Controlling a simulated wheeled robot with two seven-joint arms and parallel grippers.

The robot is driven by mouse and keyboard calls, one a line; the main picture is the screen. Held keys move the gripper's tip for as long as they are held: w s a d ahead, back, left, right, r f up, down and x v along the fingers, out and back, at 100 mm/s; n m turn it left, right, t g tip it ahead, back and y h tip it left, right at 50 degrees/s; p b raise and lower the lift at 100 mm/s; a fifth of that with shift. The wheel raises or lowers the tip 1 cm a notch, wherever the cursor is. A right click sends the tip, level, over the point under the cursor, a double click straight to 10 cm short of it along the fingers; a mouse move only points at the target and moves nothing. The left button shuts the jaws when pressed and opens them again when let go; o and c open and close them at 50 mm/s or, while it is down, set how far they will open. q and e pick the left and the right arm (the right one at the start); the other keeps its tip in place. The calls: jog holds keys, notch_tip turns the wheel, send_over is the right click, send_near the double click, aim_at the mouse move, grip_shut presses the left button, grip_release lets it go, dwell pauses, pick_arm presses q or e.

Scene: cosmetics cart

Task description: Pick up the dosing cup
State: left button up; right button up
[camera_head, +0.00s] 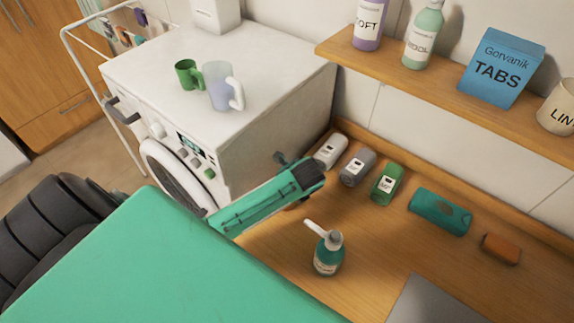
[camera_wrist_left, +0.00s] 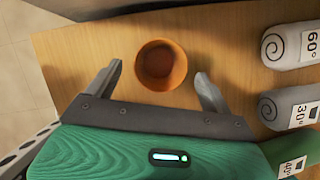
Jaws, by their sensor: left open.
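A small round orange cup (camera_wrist_left: 161,65), which I take as the dosing cup, stands upright on the wooden counter in the left wrist view, its dark inside facing me. My left gripper (camera_wrist_left: 160,82) is open above the counter, with one finger on each side of the cup and gaps on both sides; it holds nothing. In the head view my left gripper (camera_head: 300,178) is beside the washing machine, over the counter's left end, and hides most of the cup. My right gripper is not in view.
A teal pump bottle (camera_head: 328,254) stands in front. A green mug (camera_head: 187,74) and a translucent jug (camera_head: 222,88) stand on the washing machine (camera_head: 270,60). A shelf (camera_head: 440,85) runs above.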

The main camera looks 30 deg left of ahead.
pick_arm(q)
jog(key=p+x, duration=0.1)
jog(key=x, duration=0.2)
jog(key=shift+a+f, duration=0.1)
jog(key=shift+a+f+p, duration=0.15)
jog(key=shift+f+p, duration=0.15)
jog(key=shift+f, duration=0.1)
jog(key=shift+w, duration=0.1)
jog(key=shift+c, duration=1.1)
jog(key=c, duration=0.8)
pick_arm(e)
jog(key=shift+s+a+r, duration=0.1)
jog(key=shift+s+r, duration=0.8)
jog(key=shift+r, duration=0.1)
